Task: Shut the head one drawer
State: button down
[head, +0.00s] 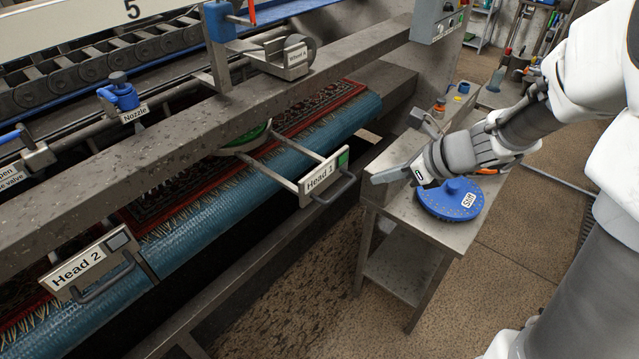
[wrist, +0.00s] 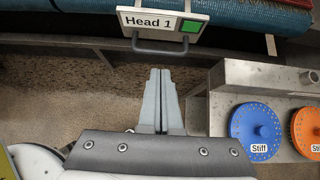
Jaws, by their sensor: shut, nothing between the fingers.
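The head one drawer shows its white "Head 1" front plate (head: 321,176) in the head view, with a green square and a dark bar handle (head: 337,188). It stands out from the machine on two rails (head: 278,168), over the rolled blue rug. A green round part (head: 247,138) shows at the rails' inner end. The plate (wrist: 150,20) and handle (wrist: 160,48) are also at the top of the wrist view. My gripper (head: 372,179) is to the right of the handle in the head view, apart from it. In the wrist view its closed, empty fingers (wrist: 160,72) point toward the handle.
The "Head 2" plate (head: 76,270) sits further left, nearer the machine beam (head: 190,125). A metal side table (head: 425,240) stands right of the drawer, under my arm. It bears a blue "Stiff" disc (head: 450,199); an orange disc (wrist: 309,130) shows in the wrist view.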

aim_at(342, 190)
jog(key=b+x, duration=0.2)
jog(key=x, duration=0.8)
jog(key=shift+a+f, duration=0.2)
jog(key=shift+f, duration=0.1)
jog(key=shift+w+a+r, duration=0.15)
jog(key=shift+w+a, duration=0.25)
jog(key=shift+a, duration=0.05)
jog(key=shift+w+a+r, duration=0.2)
jog(key=shift+w+a, duration=0.2)
jog(key=shift+a, duration=0.1)
jog(key=shift+w+a, duration=0.4)
jog(key=shift+a, duration=0.1)
jog(key=w+a+p, duration=0.6)
jog(key=w+a, duration=0.5)
jog(key=a, duration=0.4)
jog(key=shift+w+r, duration=0.2)
jog(key=shift+d, duration=0.1)
